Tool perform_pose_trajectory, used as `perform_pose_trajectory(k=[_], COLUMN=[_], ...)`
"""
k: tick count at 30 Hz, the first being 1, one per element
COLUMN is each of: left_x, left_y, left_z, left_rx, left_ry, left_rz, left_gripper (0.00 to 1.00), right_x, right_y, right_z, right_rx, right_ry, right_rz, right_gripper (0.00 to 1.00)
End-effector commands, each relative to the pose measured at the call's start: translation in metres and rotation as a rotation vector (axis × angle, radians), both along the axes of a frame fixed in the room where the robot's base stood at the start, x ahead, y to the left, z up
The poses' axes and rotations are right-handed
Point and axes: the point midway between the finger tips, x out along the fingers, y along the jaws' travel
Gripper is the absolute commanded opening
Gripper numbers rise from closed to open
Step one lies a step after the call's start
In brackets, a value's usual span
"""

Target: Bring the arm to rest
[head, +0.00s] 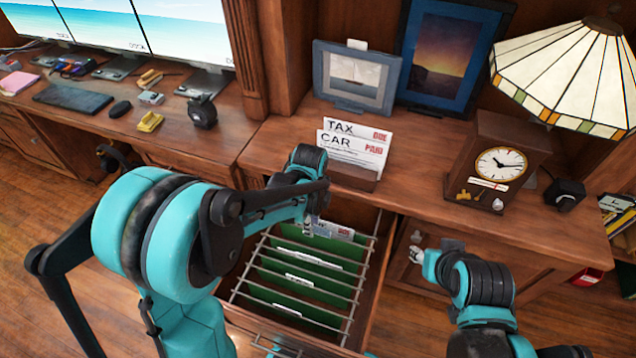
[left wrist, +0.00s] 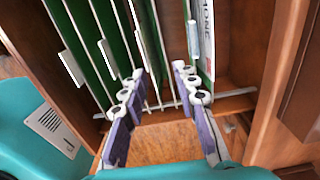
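My left gripper (head: 310,228) hangs over the open file drawer (head: 362,318), near its back end. In the left wrist view the left gripper (left wrist: 159,72) has its two purple-and-white fingers apart with nothing held between them. A white paper (head: 338,232) with red print stands in the back of the drawer, beside the fingers. It also shows in the left wrist view (left wrist: 209,35), with letters reading HOME. My right gripper (head: 416,248) is in front of the cabinet, right of the drawer; its fingers are too small to judge.
Green hanging folders (head: 300,280) on metal rails fill the drawer. A letter holder (head: 345,175) with TAX and CAR papers stands on the desk above. A clock (head: 497,165), a lamp (head: 570,75) and framed pictures (head: 355,78) stand nearby. Wood floor is free at lower left.

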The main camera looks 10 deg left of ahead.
Motion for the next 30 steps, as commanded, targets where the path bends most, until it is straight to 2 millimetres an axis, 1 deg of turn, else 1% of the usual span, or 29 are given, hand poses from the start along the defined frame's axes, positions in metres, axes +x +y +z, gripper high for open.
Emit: perform_pose_trajectory(k=[5,7,8,11,14,15,18,21,25,27,30], left_x=[0.000,-0.001,-0.002,-0.009,-0.021,-0.027,-0.043,-0.060,-0.083,-0.093,-0.106], left_y=[0.000,0.002,0.003,0.010,0.022,0.027,0.039,0.050,0.064,0.070,0.076], left_z=[0.000,0.004,0.007,0.024,0.049,0.059,0.082,0.100,0.116,0.121,0.125], left_rx=[0.000,-0.002,-0.003,-0.014,-0.041,-0.057,-0.110,-0.178,-0.287,-0.351,-0.436], left_ry=[-0.001,-0.008,-0.014,-0.055,-0.121,-0.152,-0.224,-0.291,-0.365,-0.395,-0.425], left_rz=[0.002,0.023,0.041,0.162,0.362,0.455,0.690,0.920,1.210,1.350,1.513], left_gripper=[0.29,0.29,0.29,0.29,0.29,0.29,0.29,0.29,0.29,0.29,0.29], right_x=[0.000,0.000,0.000,0.000,0.000,0.000,0.000,0.000,0.000,0.000,0.000], right_y=[0.000,0.000,0.000,0.000,0.000,0.000,0.000,0.000,0.000,0.000,0.000], right_z=[0.000,0.000,0.000,0.000,0.000,0.000,0.000,0.000,0.000,0.000,0.000], right_rx=[0.000,0.000,0.000,0.000,0.000,0.000,0.000,0.000,0.000,0.000,0.000], right_ry=[0.000,0.000,0.000,0.000,0.000,0.000,0.000,0.000,0.000,0.000,0.000], right_rz=[0.000,0.000,0.000,0.000,0.000,0.000,0.000,0.000,0.000,0.000,0.000], right_gripper=[0.40,0.40,0.40,0.40,0.40,0.40,0.40,0.40,0.40,0.40,0.40])
